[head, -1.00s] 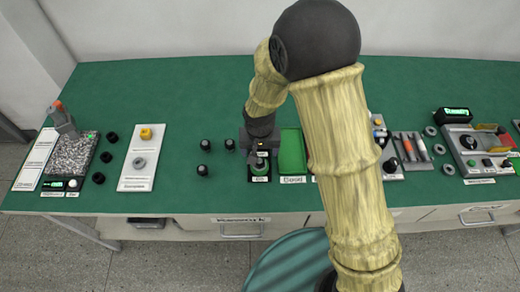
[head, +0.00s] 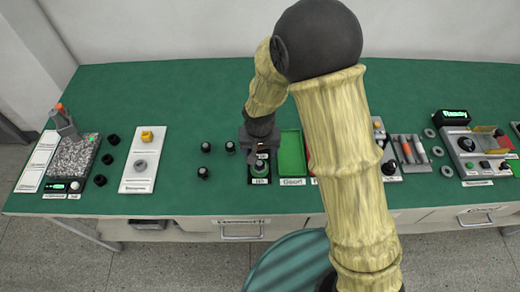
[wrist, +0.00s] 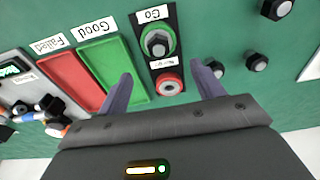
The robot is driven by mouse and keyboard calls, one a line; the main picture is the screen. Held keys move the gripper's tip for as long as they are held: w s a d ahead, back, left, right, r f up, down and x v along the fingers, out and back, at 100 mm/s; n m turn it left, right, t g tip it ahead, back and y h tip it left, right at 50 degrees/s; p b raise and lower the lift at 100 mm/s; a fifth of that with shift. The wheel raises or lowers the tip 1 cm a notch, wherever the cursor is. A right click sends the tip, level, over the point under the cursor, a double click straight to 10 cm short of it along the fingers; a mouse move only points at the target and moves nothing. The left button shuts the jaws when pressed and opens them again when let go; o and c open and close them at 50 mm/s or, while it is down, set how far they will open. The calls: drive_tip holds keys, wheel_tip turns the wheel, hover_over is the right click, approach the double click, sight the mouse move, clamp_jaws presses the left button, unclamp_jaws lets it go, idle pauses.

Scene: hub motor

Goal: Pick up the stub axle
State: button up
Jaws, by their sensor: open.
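A dark stub axle (wrist: 158,43) with a hexagonal grey end stands in the green ring of the Go gauge (wrist: 153,62). In the head view the stub axle (head: 259,169) shows just below my gripper (head: 257,152). In the wrist view my gripper (wrist: 161,72) is open and empty, with one finger on each side of the gauge's column. The fingertips lie nearer the gauge's red ring (wrist: 169,85) than the stub axle. Similar dark pieces (wrist: 257,62) stand loose on the green table beside the gauge.
A green Good tray (wrist: 103,60) and a red Failed tray (wrist: 62,82) lie beside the gauge. A granite block with a stand (head: 72,155) and a white board (head: 143,165) are on the left. A test box (head: 465,145) stands at the right.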

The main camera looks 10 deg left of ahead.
drive_tip(key=shift+w+d+r, duration=0.1)
drive_tip(key=shift+d+r, duration=0.1)
drive_tip(key=shift+d, duration=0.1)
drive_tip(key=shift+c, duration=0.6)
drive_tip(key=s+d+r+m, duration=0.1)
drive_tip(key=d+r, duration=0.3)
drive_tip(key=d, duration=0.4)
drive_tip(key=s+d+r+m, duration=0.1)
drive_tip(key=s+d+r, duration=0.2)
drive_tip(key=d, duration=0.5)
drive_tip(key=s+d+r+t, duration=0.1)
drive_tip(key=s+d+r, duration=0.2)
drive_tip(key=d, duration=0.6)
wheel_tip(320, 180, up, 3)
drive_tip(key=shift+f+m, duration=0.1)
drive_tip(key=shift+m, duration=0.3)
drive_tip(key=shift+s+d, duration=0.1)
drive_tip(key=shift+c, duration=0.5)
drive_tip(key=c, duration=0.3)
drive_tip(key=shift+d, duration=0.2)
drive_tip(key=shift+c, duration=0.2)
